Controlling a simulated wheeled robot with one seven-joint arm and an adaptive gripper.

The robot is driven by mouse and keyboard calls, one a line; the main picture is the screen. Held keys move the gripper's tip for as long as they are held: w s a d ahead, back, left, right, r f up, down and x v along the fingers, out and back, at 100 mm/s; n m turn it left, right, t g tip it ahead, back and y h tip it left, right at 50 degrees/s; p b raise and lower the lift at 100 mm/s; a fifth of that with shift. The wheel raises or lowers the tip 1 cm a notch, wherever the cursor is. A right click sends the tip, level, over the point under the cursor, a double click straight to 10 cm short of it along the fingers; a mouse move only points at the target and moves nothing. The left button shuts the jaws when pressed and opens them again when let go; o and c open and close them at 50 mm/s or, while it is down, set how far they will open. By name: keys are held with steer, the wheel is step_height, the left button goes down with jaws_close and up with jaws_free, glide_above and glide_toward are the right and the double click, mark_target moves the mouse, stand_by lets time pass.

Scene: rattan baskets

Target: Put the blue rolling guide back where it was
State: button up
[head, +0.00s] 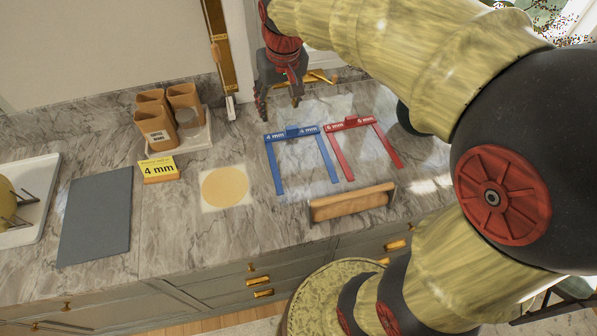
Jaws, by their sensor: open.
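The blue rolling guide (292,133) is a U-shaped frame marked 4 mm. It lies flat on the marble counter, its crossbar at the back and its two legs toward the front. The red rolling guide (350,124), marked 6 mm, lies close beside it on the right. My gripper (279,111) points down just behind the blue crossbar in the picture, fingers apart and empty. Its height above the counter is hard to judge. A round of dough (226,187) on a pale square sheet lies left of the blue guide. A yellow 4 mm card (158,168) stands further left.
A wooden slotted rack (352,203) stands at the front edge, before the guides. Brown containers (156,121) sit on a pale tray at the back left. A grey slate (96,216) and a white tray (40,212) lie left. My arm covers the right side.

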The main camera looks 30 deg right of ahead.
steer(key=s+a+t, duration=0.1)
steer(key=s+a, duration=0.2)
steer(key=s, duration=0.7)
steer(key=s+a+n+t, duration=0.1)
steer(key=s+a, duration=0.2)
steer(key=s, duration=0.7)
steer(key=shift+a+t, duration=0.2)
steer(key=shift+t, duration=0.1)
steer(key=shift+s, duration=0.1)
step_height(320, 180, down, 8)
steer(key=b, duration=0.8)
steer(key=shift+f, duration=0.1)
